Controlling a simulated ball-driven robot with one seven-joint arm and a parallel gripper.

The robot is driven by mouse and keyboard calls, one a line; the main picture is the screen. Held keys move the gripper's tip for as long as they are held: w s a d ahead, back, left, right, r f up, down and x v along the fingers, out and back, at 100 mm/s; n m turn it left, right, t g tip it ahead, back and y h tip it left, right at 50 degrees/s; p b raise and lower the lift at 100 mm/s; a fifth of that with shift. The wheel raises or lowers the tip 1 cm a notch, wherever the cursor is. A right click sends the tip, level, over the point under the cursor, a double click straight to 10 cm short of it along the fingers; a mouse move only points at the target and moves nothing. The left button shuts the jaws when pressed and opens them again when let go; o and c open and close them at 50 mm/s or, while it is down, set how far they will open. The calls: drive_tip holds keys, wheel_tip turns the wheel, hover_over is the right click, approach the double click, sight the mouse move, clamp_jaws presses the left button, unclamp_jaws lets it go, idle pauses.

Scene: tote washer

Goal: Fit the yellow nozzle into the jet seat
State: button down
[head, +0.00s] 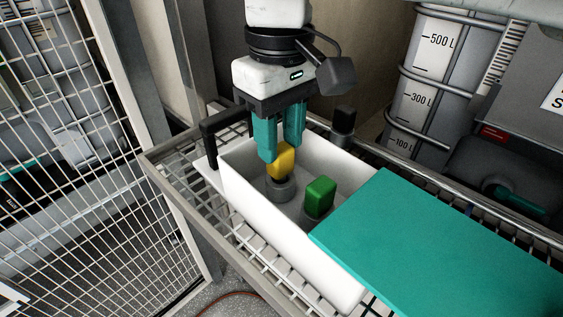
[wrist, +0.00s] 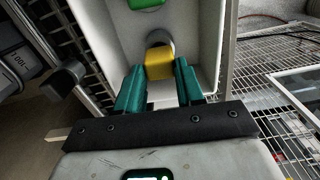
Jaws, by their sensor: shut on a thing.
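The yellow nozzle (head: 281,161) is between the teal fingers of my gripper (head: 280,154), which is shut on it. In the head view the nozzle stands about upright directly over a round grey seat (head: 280,190) in the white tub. Its lower end meets or overlaps the seat's top; I cannot tell how deep it sits. In the wrist view the nozzle (wrist: 159,63) shows between the fingertips (wrist: 159,72), with part of the grey seat (wrist: 160,38) behind it. The fingers hide part of the nozzle's sides.
A green block-topped piece (head: 320,196) stands in the tub beside the seat. The white tub (head: 253,203) has tall walls and rests on a wire rack (head: 185,180). A teal panel (head: 440,245) covers the right side. A black post (head: 343,122) stands behind the tub.

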drive_tip(key=shift+r+p, duration=2.2)
drive_tip(key=shift+r, duration=0.2)
